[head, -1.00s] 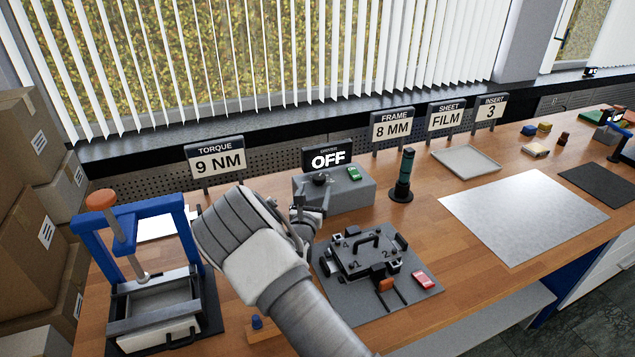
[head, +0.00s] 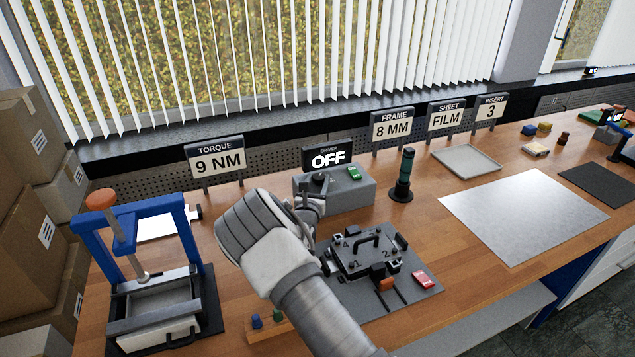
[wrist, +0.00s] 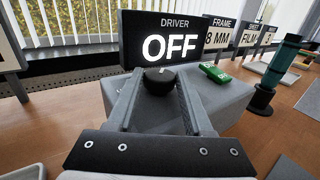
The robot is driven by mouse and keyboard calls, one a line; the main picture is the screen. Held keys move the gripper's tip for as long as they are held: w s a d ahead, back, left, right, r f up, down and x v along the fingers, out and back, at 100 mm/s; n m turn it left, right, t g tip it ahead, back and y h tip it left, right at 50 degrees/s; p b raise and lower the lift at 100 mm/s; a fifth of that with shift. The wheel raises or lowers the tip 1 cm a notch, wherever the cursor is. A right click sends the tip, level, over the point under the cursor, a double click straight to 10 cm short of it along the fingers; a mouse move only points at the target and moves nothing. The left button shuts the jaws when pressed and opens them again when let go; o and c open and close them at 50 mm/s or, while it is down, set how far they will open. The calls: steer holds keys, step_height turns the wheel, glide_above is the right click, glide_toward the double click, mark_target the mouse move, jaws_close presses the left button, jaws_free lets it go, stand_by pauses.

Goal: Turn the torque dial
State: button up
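The black torque dial (head: 319,180) sits on top of the grey driver box (head: 352,194), below a black screen (head: 328,156) reading DRIVER OFF. In the wrist view the dial (wrist: 159,82) shows a small light mark at its top. My gripper (head: 314,203) is at the front left of the box. In the wrist view my gripper (wrist: 160,78) is open, with one finger on each side of the dial; whether either finger touches it cannot be told. A sign (head: 215,161) reads TORQUE 9 NM.
A green rocker switch (head: 354,173) sits right of the dial. A dark green driver tool (head: 403,175) stands right of the box. A fixture plate (head: 372,268) lies in front, a blue press (head: 145,265) at left. Signs (head: 392,126) line the back.

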jaws_close()
steer(key=shift+a+f+m+h+b, duration=0.15)
steer(key=shift+m+h+b, duration=0.15)
steer(key=shift+h+b, duration=0.2)
steer(key=shift+a+f+m+h+b, duration=0.1)
steer(key=shift+m+h+b, duration=0.3)
steer(key=shift+h+b, duration=0.2)
steer(key=m+g+h+b, duration=0.2)
steer(key=h+b, duration=0.1)
steer(key=m+g+h+b, duration=0.1)
steer(key=h, duration=0.1)
steer(key=shift+w+a+m+b, duration=0.25)
steer(key=shift+a+m+b, duration=0.1)
steer(key=shift+m+b, duration=0.05)
steer(key=m+g+h+b, duration=0.1)
steer(key=h+b, duration=0.1)
steer(key=shift+w+a+m+g+h+b, duration=0.1)
steer(key=shift+m+g+h+b, duration=0.2)
steer(key=shift+m+g+b, duration=0.1)
steer(key=shift+w+a+m+g+h+b, duration=0.1)
steer(key=shift+m+g+h+b, duration=0.9)
steer(key=shift+b, duration=0.9)
steer(key=shift+r+g+b, duration=0.25)
steer(key=shift+g+b, duration=0.05)
steer(key=shift+b, duration=0.2)
steer(key=o, duration=0.7)
jaws_free()
